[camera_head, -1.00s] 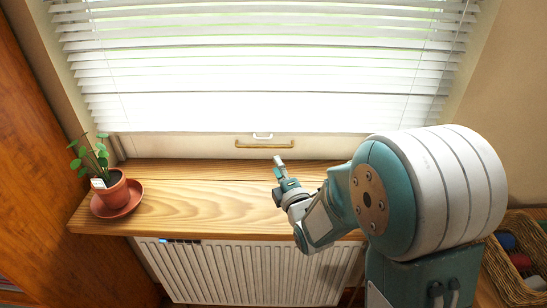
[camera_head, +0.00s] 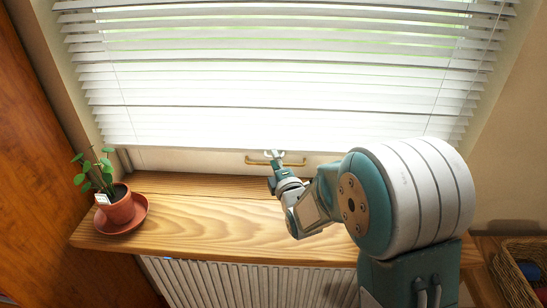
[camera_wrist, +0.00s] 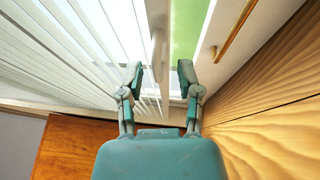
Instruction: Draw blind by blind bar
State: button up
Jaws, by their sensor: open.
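The white slatted blind (camera_head: 270,90) hangs over the window, its bottom edge just above the sill. A small white handle (camera_wrist: 157,46) is on the blind's bottom bar (camera_wrist: 165,60). In the head view my gripper (camera_head: 272,158) overlaps this handle, so contact cannot be judged there. In the wrist view my gripper (camera_wrist: 159,78) is open and empty, with the white handle ahead, between the lines of the two fingers.
A brass handle (camera_head: 298,163) is fixed to the window frame below the blind. The wooden sill (camera_head: 200,215) is mostly clear; a potted plant (camera_head: 118,207) stands on a saucer at its left. A radiator (camera_head: 240,283) is underneath. A wicker basket (camera_head: 515,280) is at the right.

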jog(key=shift+w+a+r, duration=0.1)
jog(key=shift+w+a, duration=0.1)
jog(key=shift+w, duration=0.3)
jog(key=shift+c, duration=0.3)
grip_shut()
notch_tip(320, 180, down, 5)
jog(key=shift+r, duration=0.15)
jog(key=shift+o, duration=0.3)
grip_release()
